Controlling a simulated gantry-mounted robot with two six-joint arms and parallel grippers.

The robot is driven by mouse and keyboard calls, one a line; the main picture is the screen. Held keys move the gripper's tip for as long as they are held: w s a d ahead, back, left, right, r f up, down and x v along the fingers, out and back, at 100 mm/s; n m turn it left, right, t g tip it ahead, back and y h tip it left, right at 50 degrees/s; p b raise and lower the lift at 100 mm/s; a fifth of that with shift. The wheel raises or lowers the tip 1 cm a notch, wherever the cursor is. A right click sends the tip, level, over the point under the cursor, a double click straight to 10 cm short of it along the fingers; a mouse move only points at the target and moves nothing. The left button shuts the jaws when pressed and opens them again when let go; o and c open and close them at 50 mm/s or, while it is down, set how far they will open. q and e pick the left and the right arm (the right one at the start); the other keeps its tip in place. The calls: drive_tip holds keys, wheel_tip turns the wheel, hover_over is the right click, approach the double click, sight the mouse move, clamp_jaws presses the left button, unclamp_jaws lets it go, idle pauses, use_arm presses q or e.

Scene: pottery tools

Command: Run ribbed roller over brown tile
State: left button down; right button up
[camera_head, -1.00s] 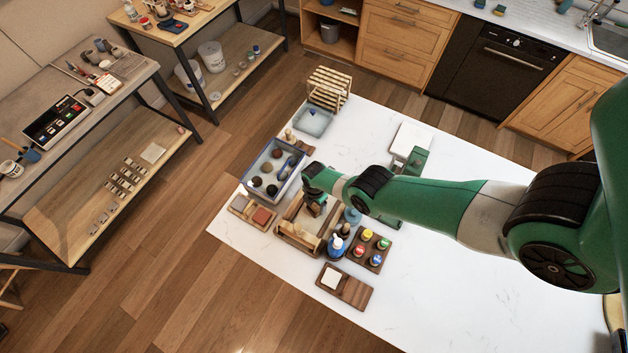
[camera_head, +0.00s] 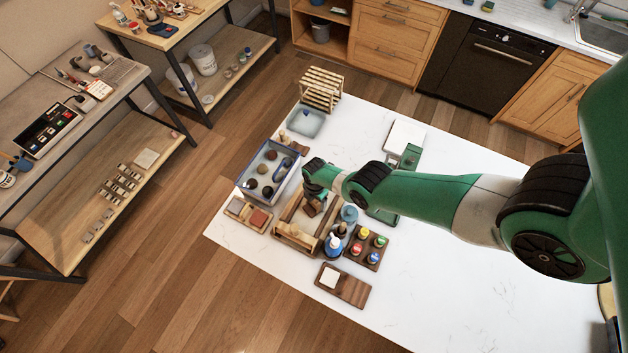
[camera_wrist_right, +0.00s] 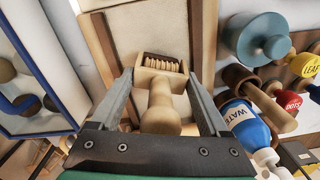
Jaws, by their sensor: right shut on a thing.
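My right gripper (camera_head: 313,197) is over the wooden tray (camera_head: 283,240) on the white table. In the right wrist view, a pale wooden tool with a knob handle (camera_wrist_right: 160,118) and a ribbed head (camera_wrist_right: 162,66), seemingly the ribbed roller, is between the right gripper's fingers (camera_wrist_right: 158,100). It is above a cream surface; contact cannot be told. A reddish-brown tile (camera_head: 259,217) lies on a wooden board left of the tray, beside a paler tile (camera_head: 236,207). My left gripper is not in view.
A blue-rimmed bin (camera_head: 249,176) with dark lumps stands behind left of the tray. A blue-and-white water bottle (camera_head: 333,246) and a rack of coloured-lid jars (camera_head: 366,247) stand to its right. A board with a white tile (camera_head: 329,277) lies in front.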

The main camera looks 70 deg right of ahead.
drive_tip(key=shift+w, duration=0.1)
drive_tip(key=shift+w+a+f, duration=0.15)
drive_tip(key=shift+w+a, duration=0.1)
drive_tip(key=shift+a, duration=0.35)
idle(0.4)
drive_tip(key=shift+w+a, duration=0.3)
drive_tip(key=shift+a, duration=0.1)
